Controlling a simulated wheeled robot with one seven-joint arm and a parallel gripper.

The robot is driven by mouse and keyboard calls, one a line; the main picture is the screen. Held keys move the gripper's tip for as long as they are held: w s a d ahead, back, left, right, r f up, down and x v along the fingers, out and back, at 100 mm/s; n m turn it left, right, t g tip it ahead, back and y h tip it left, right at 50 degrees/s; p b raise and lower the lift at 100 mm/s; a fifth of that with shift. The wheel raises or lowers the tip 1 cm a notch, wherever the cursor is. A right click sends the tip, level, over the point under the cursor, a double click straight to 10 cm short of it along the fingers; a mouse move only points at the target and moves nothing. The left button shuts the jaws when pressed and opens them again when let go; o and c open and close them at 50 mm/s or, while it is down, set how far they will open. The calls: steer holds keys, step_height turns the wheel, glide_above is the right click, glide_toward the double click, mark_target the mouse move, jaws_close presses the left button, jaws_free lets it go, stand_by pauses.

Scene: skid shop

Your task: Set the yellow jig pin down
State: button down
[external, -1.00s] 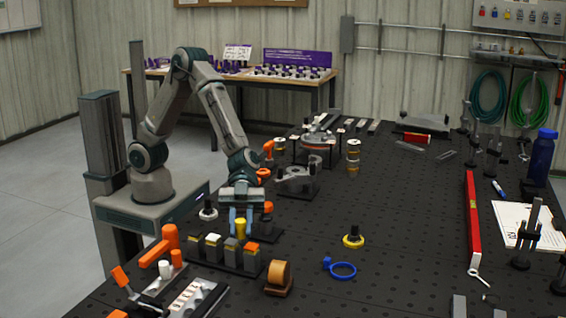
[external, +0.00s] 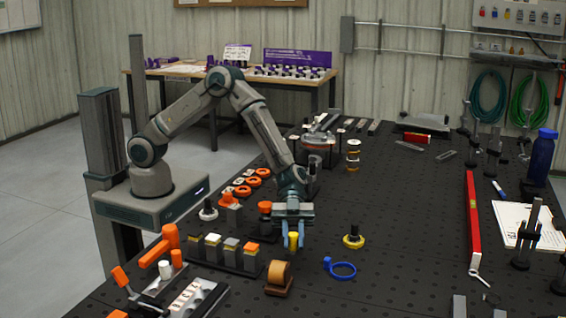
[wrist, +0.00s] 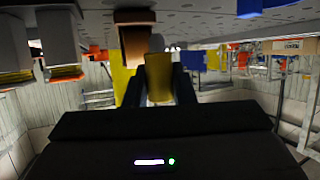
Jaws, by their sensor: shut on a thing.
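The yellow jig pin (external: 293,240) is a small yellow cylinder held between the fingers of my gripper (external: 293,243). It hangs upright just above the black perforated table (external: 370,205), between a row of colour-topped blocks and a black-and-yellow knob. In the wrist view the yellow pin (wrist: 159,77) shows in the middle, with my gripper (wrist: 158,85) closed on it. I cannot tell whether the pin's lower end touches the table.
An orange-brown roll on a stand (external: 279,276) is close in front. The colour-topped blocks (external: 231,253) stand to the left. Open table lies right of the knob.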

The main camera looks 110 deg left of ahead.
mark_target(293, 254)
step_height(293, 254, down, 4)
steer(key=shift+r+p, duration=0.1)
steer(key=shift+p, duration=0.3)
steer(key=shift+f, duration=0.2)
